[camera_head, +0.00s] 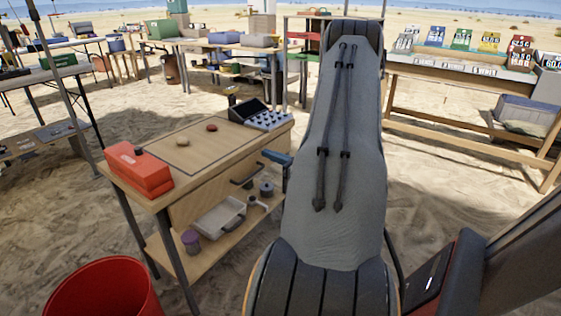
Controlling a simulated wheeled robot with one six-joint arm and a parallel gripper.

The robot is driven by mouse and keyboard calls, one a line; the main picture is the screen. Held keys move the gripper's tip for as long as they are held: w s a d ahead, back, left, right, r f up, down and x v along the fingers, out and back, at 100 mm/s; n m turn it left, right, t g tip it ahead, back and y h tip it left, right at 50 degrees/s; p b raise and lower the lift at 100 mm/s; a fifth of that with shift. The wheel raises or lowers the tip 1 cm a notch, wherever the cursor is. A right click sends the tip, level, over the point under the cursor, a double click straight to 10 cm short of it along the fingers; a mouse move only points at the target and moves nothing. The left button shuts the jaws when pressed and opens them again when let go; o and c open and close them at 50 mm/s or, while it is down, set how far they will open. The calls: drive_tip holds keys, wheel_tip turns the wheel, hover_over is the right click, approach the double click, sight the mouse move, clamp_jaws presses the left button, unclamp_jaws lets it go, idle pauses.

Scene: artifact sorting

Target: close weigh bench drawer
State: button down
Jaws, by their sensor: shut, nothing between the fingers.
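The weigh bench (180,126) stands left of my arm, with a pale wooden top. Its wooden drawer front (203,196) shows under the top's near edge, with a dark handle (246,179) towards its right. No open drawer interior shows; the right end is partly covered, and I cannot tell whether the front sits fully flush. My broad grey arm link fills the middle of the view, and my gripper cannot be made out. A blue and dark piece (277,158) juts out at the bench's right end, against my arm's outline; I cannot tell what it belongs to.
On the bench are a red box (139,172), two small round pieces and a keypad device (262,114). A shelf below holds a grey tray (219,217), a purple jar (191,241) and dark pots. A red bucket (103,289) stands at lower left. Another bench stands right.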

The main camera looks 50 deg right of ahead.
sight(259, 148)
drive_tip(key=shift+w, duration=0.65)
drive_tip(key=shift+w+r, duration=0.15)
drive_tip(key=shift+w, duration=0.9)
drive_tip(key=shift+w+r, duration=0.1)
drive_tip(key=shift+r, duration=0.15)
drive_tip(key=shift+s+f, duration=0.2)
drive_tip(key=shift+s, duration=0.4)
drive_tip(key=s+p, duration=0.2)
drive_tip(key=s, duration=1.2)
drive_tip(key=shift+d+f+p, duration=0.15)
drive_tip(key=shift+d+p, duration=0.15)
drive_tip(key=shift+d, duration=0.15)
